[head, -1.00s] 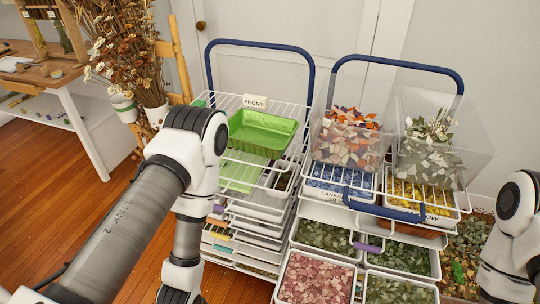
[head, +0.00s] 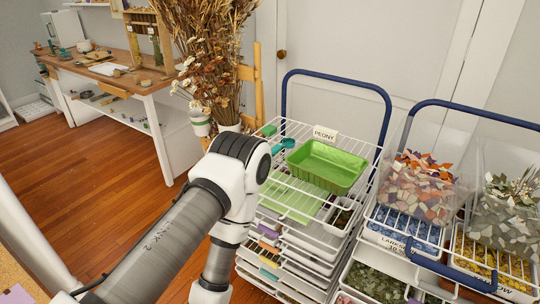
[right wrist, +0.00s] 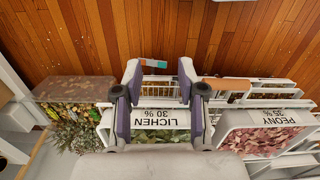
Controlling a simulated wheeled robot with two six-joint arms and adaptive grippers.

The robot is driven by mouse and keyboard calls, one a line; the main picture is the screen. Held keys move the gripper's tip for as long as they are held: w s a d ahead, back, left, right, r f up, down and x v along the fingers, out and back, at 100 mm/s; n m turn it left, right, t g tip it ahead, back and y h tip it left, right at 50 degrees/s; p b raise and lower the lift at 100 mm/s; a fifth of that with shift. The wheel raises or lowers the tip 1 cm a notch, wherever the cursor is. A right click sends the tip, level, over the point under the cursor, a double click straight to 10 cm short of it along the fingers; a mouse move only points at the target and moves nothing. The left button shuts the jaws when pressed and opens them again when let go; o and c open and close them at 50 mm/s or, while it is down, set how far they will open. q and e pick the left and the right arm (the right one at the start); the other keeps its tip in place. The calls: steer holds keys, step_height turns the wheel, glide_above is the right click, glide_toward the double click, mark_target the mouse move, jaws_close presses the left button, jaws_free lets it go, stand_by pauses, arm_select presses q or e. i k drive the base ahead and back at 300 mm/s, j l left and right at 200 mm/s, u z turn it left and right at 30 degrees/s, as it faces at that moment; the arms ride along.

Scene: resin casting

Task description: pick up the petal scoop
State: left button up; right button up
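A small teal scoop (head: 284,145), which looks like the petal scoop, lies on the white wire top of the left rack, just left of the green tray (head: 327,164). My left arm comes down in front of this rack in the head view, and its gripper is below the picture edge. My right gripper (right wrist: 160,82) shows only in the right wrist view. Its two fingers are spread apart with nothing between them, above the bin labelled LICHEN 30 % (right wrist: 160,121).
A vase of dried flowers (head: 208,75) stands left of the rack. Clear bins of petal flakes (head: 419,187) fill the right rack. A wooden workbench (head: 117,72) is at the back left, with open floor before it.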

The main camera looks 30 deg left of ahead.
mark_target(287, 143)
steer(key=u, duration=0.8)
